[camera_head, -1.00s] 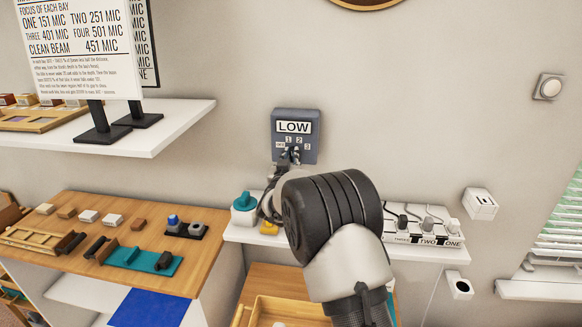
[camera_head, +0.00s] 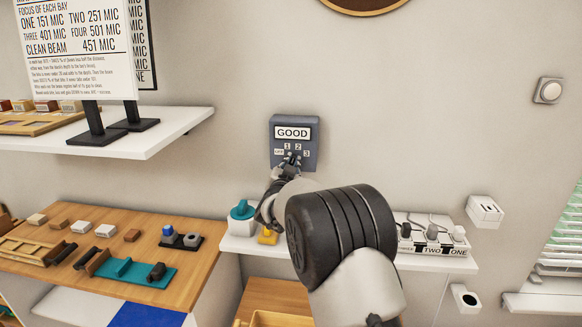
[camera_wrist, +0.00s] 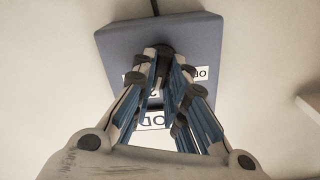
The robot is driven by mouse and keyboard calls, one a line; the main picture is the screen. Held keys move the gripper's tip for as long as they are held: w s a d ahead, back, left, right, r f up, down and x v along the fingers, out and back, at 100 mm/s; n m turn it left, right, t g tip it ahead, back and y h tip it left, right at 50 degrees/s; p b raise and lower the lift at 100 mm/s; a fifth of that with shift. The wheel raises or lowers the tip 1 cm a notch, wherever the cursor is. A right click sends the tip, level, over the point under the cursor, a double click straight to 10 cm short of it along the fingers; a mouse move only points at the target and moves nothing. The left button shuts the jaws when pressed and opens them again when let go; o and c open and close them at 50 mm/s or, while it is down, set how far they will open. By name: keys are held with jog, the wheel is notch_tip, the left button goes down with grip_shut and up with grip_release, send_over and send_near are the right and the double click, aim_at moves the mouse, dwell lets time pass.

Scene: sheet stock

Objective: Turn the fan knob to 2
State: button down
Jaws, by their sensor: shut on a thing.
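The fan control is a grey-blue box (camera_head: 313,130) on the wall. Its display (camera_head: 292,133) reads GOOD. Below the display are white labels, OFF at left, then 1, 2 and 3. The dark knob (camera_wrist: 167,47) is in the wrist view, between my fingertips and partly hidden by them. My gripper (camera_head: 291,162) reaches up to the lower part of the box and is shut on the knob. In the wrist view, the fingers (camera_wrist: 163,62) close around it in front of the box face. Which label the knob points to cannot be told.
A wooden bench (camera_head: 195,268) with several small parts is at left.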

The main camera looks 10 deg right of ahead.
jog(key=c, duration=1.6)
grip_release()
jog(key=shift+s, duration=0.1)
jog(key=v, duration=1.2)
jog(key=shift+r, duration=0.15)
